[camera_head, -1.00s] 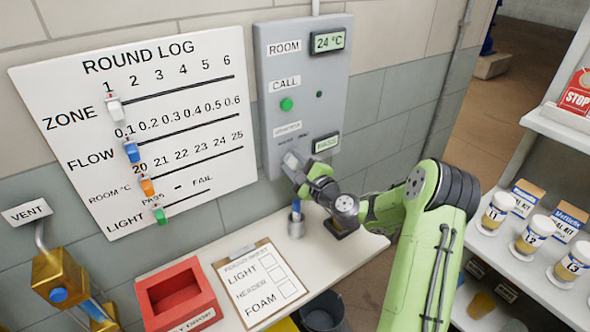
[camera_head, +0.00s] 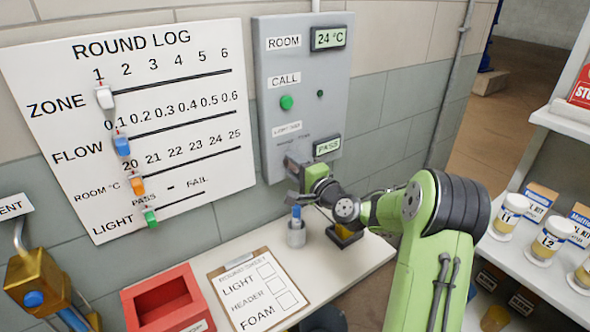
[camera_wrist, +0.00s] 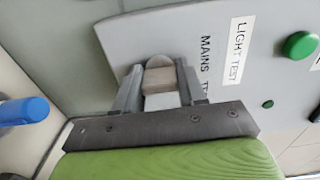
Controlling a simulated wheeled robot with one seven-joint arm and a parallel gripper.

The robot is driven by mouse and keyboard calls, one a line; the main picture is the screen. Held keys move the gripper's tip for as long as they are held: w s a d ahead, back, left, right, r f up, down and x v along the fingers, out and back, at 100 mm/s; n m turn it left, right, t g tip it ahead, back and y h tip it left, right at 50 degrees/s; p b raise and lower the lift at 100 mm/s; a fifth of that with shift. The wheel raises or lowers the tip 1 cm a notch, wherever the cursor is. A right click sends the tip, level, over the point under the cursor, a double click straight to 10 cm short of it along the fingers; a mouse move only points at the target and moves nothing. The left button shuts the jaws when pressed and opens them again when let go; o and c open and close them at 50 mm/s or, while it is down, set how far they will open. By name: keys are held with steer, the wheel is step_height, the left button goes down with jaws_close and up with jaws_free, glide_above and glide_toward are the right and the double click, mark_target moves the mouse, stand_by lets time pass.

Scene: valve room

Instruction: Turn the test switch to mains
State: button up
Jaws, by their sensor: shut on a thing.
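The test switch knob (camera_wrist: 158,80) is a pale, round-topped piece on the grey wall panel (camera_head: 304,60). In the wrist view my gripper (camera_wrist: 159,84) has one finger on each side of it and is shut on it. The label LIGHT TEST (camera_wrist: 236,50) and the word MAINS (camera_wrist: 205,68) stand to the right of the knob; the word TEST is partly hidden by a finger. In the head view my gripper (camera_head: 297,170) is at the panel's lower edge and hides the knob. I cannot tell which position the knob points to.
The panel also has a green call button (camera_head: 286,102) and a PASS display (camera_head: 328,146). Below, the bench holds a grey cup with a blue item (camera_head: 296,232), a clipboard (camera_head: 260,290) and a red box (camera_head: 168,300). Shelves with jars (camera_head: 508,215) stand at the right.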

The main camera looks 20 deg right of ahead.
steer(key=shift+f, duration=0.1)
steer(key=o, duration=1.1)
steer(key=shift+c, duration=0.2)
steer(key=s+d+b, duration=0.2)
steer(key=s+d, duration=0.1)
steer(key=s, duration=1.2)
steer(key=shift+s, duration=0.25)
